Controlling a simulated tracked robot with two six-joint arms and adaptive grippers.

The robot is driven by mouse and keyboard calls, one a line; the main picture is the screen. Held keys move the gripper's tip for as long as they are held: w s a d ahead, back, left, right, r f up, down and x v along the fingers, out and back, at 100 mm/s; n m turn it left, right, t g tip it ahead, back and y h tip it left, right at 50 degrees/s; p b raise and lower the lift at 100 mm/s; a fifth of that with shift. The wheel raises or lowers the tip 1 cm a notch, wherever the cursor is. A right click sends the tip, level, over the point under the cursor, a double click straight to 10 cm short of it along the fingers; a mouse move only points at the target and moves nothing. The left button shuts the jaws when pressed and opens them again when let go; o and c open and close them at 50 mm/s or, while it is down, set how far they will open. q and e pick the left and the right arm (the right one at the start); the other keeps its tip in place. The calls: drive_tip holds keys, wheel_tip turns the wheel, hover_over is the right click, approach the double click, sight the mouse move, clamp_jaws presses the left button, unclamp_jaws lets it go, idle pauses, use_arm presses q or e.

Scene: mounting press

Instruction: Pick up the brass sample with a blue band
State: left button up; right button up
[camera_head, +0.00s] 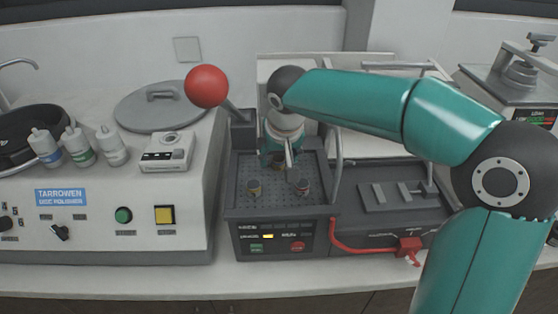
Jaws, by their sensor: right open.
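Two small cylindrical samples stand upright on the perforated deck (275,172) of the dark mounting press. The left sample (254,188) looks brass-yellow with a darker top. The right sample (302,188) looks greyish with a reddish tint. Both are too small for me to make out a blue band. My right gripper (290,160) points down over the back of the deck, behind and between the two samples. It is open, and I see nothing held in it. Part of it is hidden by its own wrist. My left gripper is out of view.
A lever with a red ball knob (206,86) rises at the press's left. A grey curved hose or bar (337,170) stands at its right edge. Left is a polisher (110,225) with bottles; right is a dark unit (385,200) with a red cable.

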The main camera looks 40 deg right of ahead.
drive_tip(key=shift+w+f, duration=0.15)
drive_tip(key=shift+f, duration=0.2)
clamp_jaws()
drive_tip(key=shift+r, duration=0.1)
